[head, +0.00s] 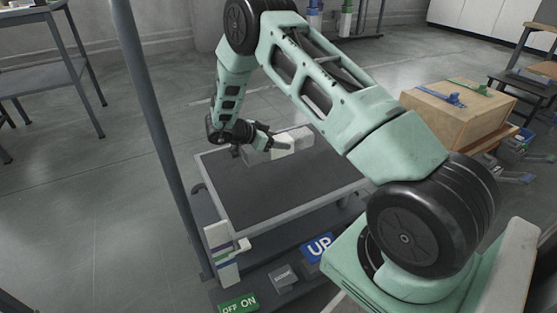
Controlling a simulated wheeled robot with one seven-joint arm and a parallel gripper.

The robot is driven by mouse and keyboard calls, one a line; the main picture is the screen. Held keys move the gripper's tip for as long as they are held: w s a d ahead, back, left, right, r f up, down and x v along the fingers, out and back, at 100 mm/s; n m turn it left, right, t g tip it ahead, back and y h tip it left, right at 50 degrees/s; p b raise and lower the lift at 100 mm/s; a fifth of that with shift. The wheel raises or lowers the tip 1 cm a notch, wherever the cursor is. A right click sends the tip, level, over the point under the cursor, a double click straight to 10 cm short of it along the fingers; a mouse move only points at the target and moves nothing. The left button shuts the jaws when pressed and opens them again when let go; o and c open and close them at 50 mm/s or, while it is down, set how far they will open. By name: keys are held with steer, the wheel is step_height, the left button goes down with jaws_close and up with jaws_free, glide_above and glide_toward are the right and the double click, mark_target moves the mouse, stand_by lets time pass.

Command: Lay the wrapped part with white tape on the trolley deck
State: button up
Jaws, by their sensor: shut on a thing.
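My gripper (274,145) is over the far part of the trolley deck (262,198), a dark surface with a light grey rim. It is shut on a pale, whitish wrapped part (292,140), which extends to the right of the fingers. The white tape cannot be made out clearly from the wrapping at this size. The part is over or on the deck near its far edge; I cannot tell whether it touches the surface. My fingers hide some of it. The near and middle deck is bare.
A dark upright post (150,110) stands left of the trolley. A blue UP panel (318,248) and a green OFF ON panel (238,304) are at the near side. A cardboard-coloured box (440,112) stands right, with blue and green items on top. A grey table (45,72) is far left.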

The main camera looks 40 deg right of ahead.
mark_target(246, 149)
steer(key=shift+f+b, duration=1.3)
steer(key=shift+f, duration=1.5)
steer(key=shift+f, duration=0.15)
steer(key=o, duration=1.4)
steer(key=shift+w+a+r, duration=0.1)
steer(key=shift+a+r, duration=0.1)
steer(key=shift+r, duration=0.1)
steer(key=p+v, duration=0.4)
steer(key=v, duration=0.6)
steer(key=shift+a+r, duration=0.1)
steer(key=shift+a, duration=0.05)
steer(key=shift+a+r, duration=0.15)
steer(key=shift+a, duration=0.35)
